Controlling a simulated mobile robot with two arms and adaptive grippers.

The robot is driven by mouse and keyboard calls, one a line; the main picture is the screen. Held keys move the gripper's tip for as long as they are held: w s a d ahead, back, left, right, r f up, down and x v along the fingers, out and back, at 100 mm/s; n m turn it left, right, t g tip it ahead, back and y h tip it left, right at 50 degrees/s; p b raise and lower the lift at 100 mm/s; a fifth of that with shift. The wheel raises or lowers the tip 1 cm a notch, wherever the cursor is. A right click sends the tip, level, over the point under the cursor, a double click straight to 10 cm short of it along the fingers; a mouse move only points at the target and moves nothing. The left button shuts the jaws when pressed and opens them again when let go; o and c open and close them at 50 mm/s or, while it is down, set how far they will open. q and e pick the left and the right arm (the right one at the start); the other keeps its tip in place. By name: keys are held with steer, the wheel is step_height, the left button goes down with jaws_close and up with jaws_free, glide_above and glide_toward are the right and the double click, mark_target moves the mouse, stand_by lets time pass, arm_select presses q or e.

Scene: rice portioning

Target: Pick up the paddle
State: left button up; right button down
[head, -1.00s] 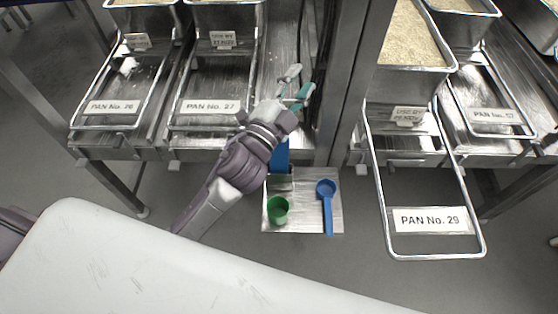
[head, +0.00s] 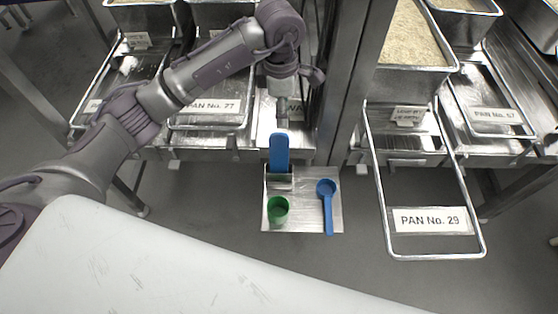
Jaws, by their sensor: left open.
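The blue paddle (head: 279,152) stands upright in a small metal holder (head: 279,182) at the back of a metal tray. Its upper part shows; its lower end is hidden in the holder. My left gripper (head: 282,116) points down just above and behind the paddle's top in the picture. It is seen edge-on, is open and holds nothing. I cannot tell how far it is from the paddle in depth. My right gripper is not in view.
The tray (head: 303,218) also holds a green cup (head: 278,209) and a blue scoop (head: 327,206). A metal post (head: 352,80) rises close right of my gripper. Pan rails labelled 27 (head: 212,107) and 29 (head: 430,220) flank the tray. A white surface (head: 150,265) fills the lower left.

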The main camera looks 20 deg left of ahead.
mark_target(279, 132)
arm_select(q)
steer(key=shift+a+f, duration=0.15)
steer(key=shift+a, duration=0.25)
step_height(279, 132, down, 8)
steer(key=shift+r+p, duration=0.1)
steer(key=shift+p, duration=0.5)
step_height(279, 132, down, 5)
steer(key=shift+s+r+p, duration=0.1)
steer(key=shift+s+p, duration=0.05)
steer(key=shift+p, duration=0.65)
steer(key=shift+f, duration=0.35)
jaws_close()
